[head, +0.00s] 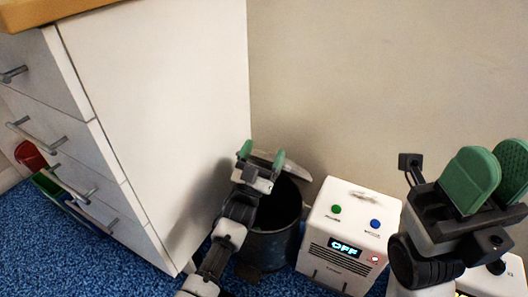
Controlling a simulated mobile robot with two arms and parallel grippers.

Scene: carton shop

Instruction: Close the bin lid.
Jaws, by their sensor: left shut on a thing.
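The bin (272,248) is a dark blue, round container on the floor between the white cabinet and a white machine. Its dark inside shows, so it is open. Its pale grey lid (295,168) stands raised at the back of the bin, near the wall. My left gripper (262,155), with green finger pads, is shut on the lid, and its arm and wrist hide part of the lid and the bin's left side. My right gripper (492,176) is at the right, close to the camera, away from the bin.
The white cabinet (160,110) with drawers stands close on the left. The white machine (347,235), its display reading OFF, stands close right of the bin. A plain wall (370,80) is behind. Red (30,156) and green (47,184) objects lie far left on blue carpet.

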